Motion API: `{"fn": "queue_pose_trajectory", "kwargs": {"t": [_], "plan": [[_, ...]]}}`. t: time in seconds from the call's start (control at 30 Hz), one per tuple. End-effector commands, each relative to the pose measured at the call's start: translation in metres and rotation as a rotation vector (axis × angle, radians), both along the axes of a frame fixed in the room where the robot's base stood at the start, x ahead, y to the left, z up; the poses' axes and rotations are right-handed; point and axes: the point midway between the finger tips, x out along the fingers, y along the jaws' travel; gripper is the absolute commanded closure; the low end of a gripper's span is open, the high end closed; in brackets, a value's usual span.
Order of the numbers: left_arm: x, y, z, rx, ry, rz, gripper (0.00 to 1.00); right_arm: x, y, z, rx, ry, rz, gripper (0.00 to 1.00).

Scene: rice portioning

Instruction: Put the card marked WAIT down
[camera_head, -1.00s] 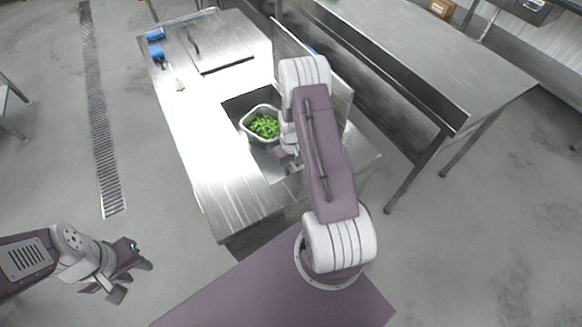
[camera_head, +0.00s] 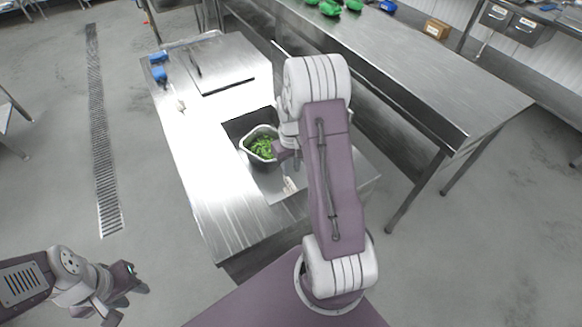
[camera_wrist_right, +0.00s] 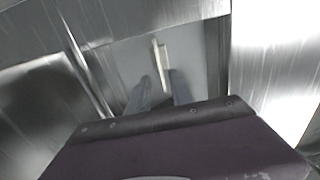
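A small whitish card (camera_head: 289,185) shows in the head view in the recess of the steel counter, just below my right gripper (camera_head: 286,152). In the right wrist view the card (camera_wrist_right: 160,60) appears as a narrow pale strip over a grey surface, between and beyond the two fingers. My right gripper (camera_wrist_right: 158,82) has its fingers apart, with the card between their lines. I cannot read any marking on the card. My left gripper (camera_head: 138,280) is off to the lower left, away from the counter; its finger gap is not clear.
A steel pan (camera_head: 246,151) of green food stands in the recess beside the right gripper. Blue-handled items (camera_head: 159,75) lie at the counter's far left. A long steel table (camera_head: 440,85) stands to the right, with green items (camera_head: 330,8) at its far end.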

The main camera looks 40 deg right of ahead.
Motion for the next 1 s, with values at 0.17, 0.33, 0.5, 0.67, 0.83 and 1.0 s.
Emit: {"fn": "queue_pose_trajectory", "kwargs": {"t": [0.17,0.33,0.5,0.67,0.83,1.0], "plan": [[0.0,0.0,0.0,0.0,0.0,0.0,0.65,-0.006,0.028,0.017,-0.004,-0.015,0.019,0.74],[0.0,0.0,0.0,0.0,0.0,0.0,0.65,-0.056,0.118,0.059,-0.003,-0.069,0.067,0.74],[0.0,0.0,0.0,0.0,0.0,0.0,0.65,-0.107,0.16,0.071,0.008,-0.102,0.089,0.74],[0.0,0.0,0.0,0.0,0.0,0.0,0.65,-0.117,0.165,0.072,0.01,-0.105,0.087,0.74],[0.0,0.0,0.0,0.0,0.0,0.0,0.65,-0.116,0.165,0.072,0.011,-0.104,0.087,0.74],[0.0,0.0,0.0,0.0,0.0,0.0,0.65,-0.116,0.165,0.072,0.011,-0.104,0.087,0.74]]}}
